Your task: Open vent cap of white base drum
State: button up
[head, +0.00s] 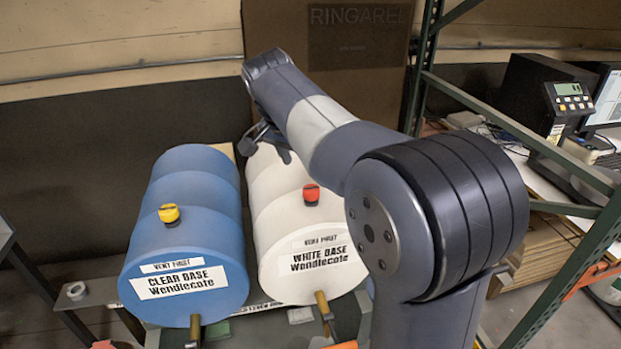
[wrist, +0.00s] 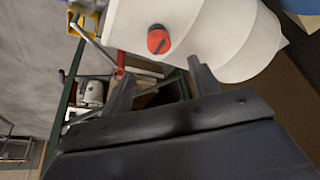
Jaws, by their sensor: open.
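The white base drum (head: 277,222) lies on its side, with a "WHITE BASE" label on its front end. Its red vent cap (head: 311,194) sits on top near the front. My gripper (head: 264,142) is over the back part of this drum in the head view, apart from the cap; my arm covers part of the drum's right side. In the wrist view, my gripper (wrist: 162,82) is open with nothing between its fingers. The red cap (wrist: 158,40) shows beyond the fingertips, with a dark slot-like mark, on the white drum (wrist: 220,35).
A blue clear base drum (head: 185,245) with a yellow cap (head: 169,213) lies close on the left. A green rack post (head: 420,70) stands behind on the right. A scale (head: 560,95) stands on a side table. A cardboard box (head: 330,60) is at the back.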

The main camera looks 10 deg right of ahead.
aim_at(311, 189)
jog(key=p+x, duration=0.1)
jog(key=x, duration=0.8)
jog(key=shift+d+f, duration=0.1)
jog(key=shift+f, duration=0.15)
jog(key=c, duration=1)
